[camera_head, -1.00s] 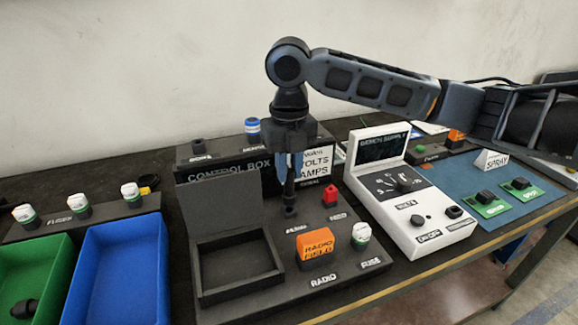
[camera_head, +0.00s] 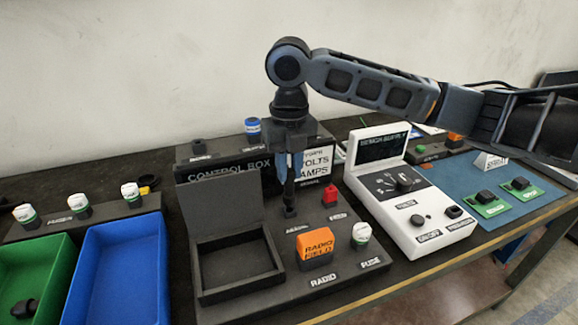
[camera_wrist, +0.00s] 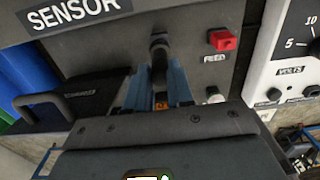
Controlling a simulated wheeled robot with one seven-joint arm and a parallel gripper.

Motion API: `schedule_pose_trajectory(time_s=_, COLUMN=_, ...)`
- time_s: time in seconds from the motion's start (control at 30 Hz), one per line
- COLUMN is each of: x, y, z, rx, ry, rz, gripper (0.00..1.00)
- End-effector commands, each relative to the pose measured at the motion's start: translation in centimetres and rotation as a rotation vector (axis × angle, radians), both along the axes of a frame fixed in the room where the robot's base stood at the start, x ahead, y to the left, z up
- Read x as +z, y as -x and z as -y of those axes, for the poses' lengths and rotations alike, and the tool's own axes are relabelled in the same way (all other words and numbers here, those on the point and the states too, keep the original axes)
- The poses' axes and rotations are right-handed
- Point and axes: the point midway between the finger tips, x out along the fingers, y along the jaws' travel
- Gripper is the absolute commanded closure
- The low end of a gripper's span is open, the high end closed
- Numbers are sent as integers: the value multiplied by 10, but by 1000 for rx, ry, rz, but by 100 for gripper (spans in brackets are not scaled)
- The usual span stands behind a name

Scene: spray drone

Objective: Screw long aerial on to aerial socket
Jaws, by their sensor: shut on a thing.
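My gripper (camera_head: 290,178) points straight down over the dark control box base and is shut on a thin black upright rod, the long aerial (camera_head: 289,196). The aerial's lower end meets the small black aerial socket (camera_head: 290,212); I cannot tell how firmly it is seated. In the wrist view, my gripper (camera_wrist: 157,76) shows two blue fingers on either side of the dark aerial (camera_wrist: 159,46). The fingers and the dark background hide part of it.
A red block (camera_head: 330,195), an orange radio block (camera_head: 315,247) and a white-topped fuse (camera_head: 361,235) stand near the socket. An empty open black box (camera_head: 240,290) is at left. The white bench supply (camera_head: 410,215) stands at right; a blue bin (camera_head: 118,275) is farther left.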

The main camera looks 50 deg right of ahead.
Motion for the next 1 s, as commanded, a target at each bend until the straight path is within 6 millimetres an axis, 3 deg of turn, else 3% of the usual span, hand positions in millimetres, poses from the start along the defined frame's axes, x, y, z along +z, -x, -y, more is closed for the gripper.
schedule_pose_trajectory(time_s=0.9, x=-20, y=0, z=0, rx=0, ry=-1, rz=-1, gripper=100)
schedule_pose_trajectory(time_s=0.93, x=-20, y=0, z=0, rx=0, ry=-1, rz=-1, gripper=77)
schedule_pose_trajectory(time_s=1.0, x=-19, y=0, z=0, rx=0, ry=-1, rz=-1, gripper=71)
